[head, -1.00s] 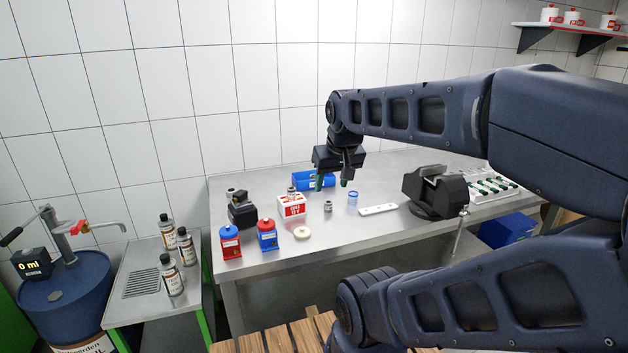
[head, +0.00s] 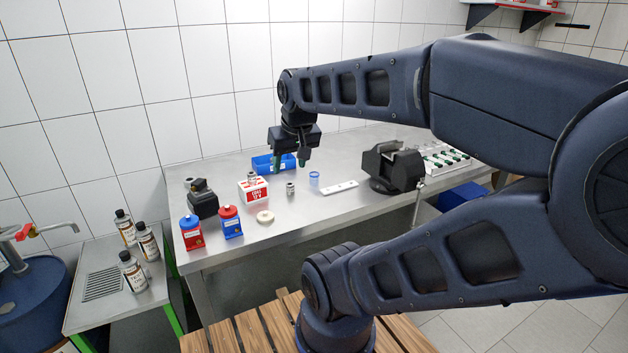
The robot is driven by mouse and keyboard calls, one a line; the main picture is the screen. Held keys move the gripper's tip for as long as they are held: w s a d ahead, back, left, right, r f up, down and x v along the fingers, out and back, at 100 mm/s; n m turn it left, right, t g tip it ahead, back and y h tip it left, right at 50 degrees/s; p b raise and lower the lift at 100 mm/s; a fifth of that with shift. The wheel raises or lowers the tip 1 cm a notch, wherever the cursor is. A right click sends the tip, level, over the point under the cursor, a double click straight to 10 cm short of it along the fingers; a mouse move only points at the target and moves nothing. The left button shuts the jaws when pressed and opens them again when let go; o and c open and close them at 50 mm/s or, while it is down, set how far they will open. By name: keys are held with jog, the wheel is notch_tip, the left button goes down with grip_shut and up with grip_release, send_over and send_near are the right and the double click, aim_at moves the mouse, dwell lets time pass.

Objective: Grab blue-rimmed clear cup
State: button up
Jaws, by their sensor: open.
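The blue-rimmed clear cup (head: 314,180) is small and stands on the grey metal workbench (head: 345,150). It is between a small metal fitting and a flat white strip.
A blue bin (head: 262,164), a red and white box (head: 253,190), a metal fitting (head: 290,188) and a white strip (head: 341,187) lie near the cup. A black vise (head: 390,168) stands to the right. Red and blue bottles (head: 231,222) and a white ring (head: 265,217) are at front left.

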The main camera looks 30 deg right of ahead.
dwell(0.3)
jog(key=shift+o, duration=1.1)
jog(key=shift+w, duration=0.1)
jog(key=n+g+h, duration=0.4)
jog(key=n+h, duration=0.1)
jog(key=n, duration=1.4)
send_over(312, 174)
jog(key=a, duration=0.3)
notch_tip(312, 174, down, 19)
jog(key=x, duration=1)
jog(key=shift+s+a+f, duration=0.3)
jog(key=shift+s+f, duration=0.1)
jog(key=shift+f, duration=0.05)
jog(key=shift+y, duration=0.3)
